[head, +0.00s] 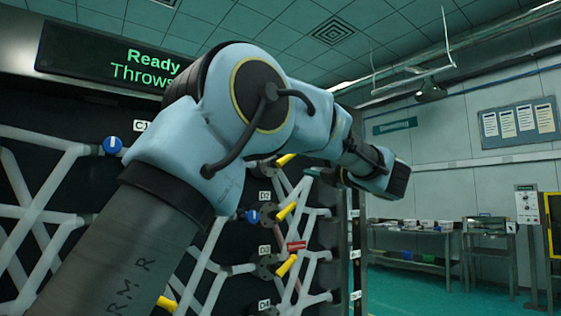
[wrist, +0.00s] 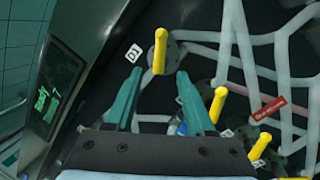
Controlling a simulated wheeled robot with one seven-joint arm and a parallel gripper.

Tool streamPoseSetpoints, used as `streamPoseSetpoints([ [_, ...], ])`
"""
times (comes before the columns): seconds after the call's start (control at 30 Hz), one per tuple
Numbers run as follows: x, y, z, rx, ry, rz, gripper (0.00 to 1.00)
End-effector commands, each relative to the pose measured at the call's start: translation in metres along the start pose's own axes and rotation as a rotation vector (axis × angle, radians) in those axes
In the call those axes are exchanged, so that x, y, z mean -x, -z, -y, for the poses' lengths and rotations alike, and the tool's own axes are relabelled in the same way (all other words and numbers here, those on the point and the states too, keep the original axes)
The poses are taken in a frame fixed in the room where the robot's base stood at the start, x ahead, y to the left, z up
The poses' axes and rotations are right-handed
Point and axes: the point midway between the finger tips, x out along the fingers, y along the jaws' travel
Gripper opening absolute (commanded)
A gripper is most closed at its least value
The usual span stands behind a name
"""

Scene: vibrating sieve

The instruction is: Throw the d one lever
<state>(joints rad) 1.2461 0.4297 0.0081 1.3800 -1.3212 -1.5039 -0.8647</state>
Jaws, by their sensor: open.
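The D1 lever (wrist: 160,50) is a yellow handle on a round dark base, beside a white tag (wrist: 133,53) reading D1 in the wrist view. My gripper (wrist: 160,74) is open, its two teal fingers pointing towards the board. The lever stands between and just beyond the fingertips in that picture; no contact shows, and I cannot tell the remaining depth. In the head view the top yellow lever (head: 286,160) of the D column is partly behind my arm, and its tag is hidden.
The D2 lever (head: 286,212) and D3 lever (head: 286,266) sit below on the pipe-covered board. Another yellow lever (wrist: 218,105) is close to my right finger in the wrist view. A red tag (head: 296,246) marks a pipe. A display (head: 110,55) reads Ready.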

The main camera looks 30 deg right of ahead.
Motion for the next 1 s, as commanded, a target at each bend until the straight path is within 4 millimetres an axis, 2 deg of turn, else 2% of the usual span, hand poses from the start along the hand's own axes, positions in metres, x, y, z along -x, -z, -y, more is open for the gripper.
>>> streamPoseSetpoints([
  [0.3, -0.059, -0.002, -0.004, -0.002, -0.003, -0.002, 0.55],
  [0.5, -0.088, -0.001, -0.003, -0.003, -0.002, -0.001, 0.55],
  [0.7, -0.099, -0.001, -0.001, -0.001, -0.001, 0.001, 0.55],
  [0.97, -0.100, 0.000, 0.000, -0.001, -0.001, 0.001, 0.55],
  [1.0, -0.100, 0.000, -0.001, -0.001, -0.001, 0.001, 0.51],
])
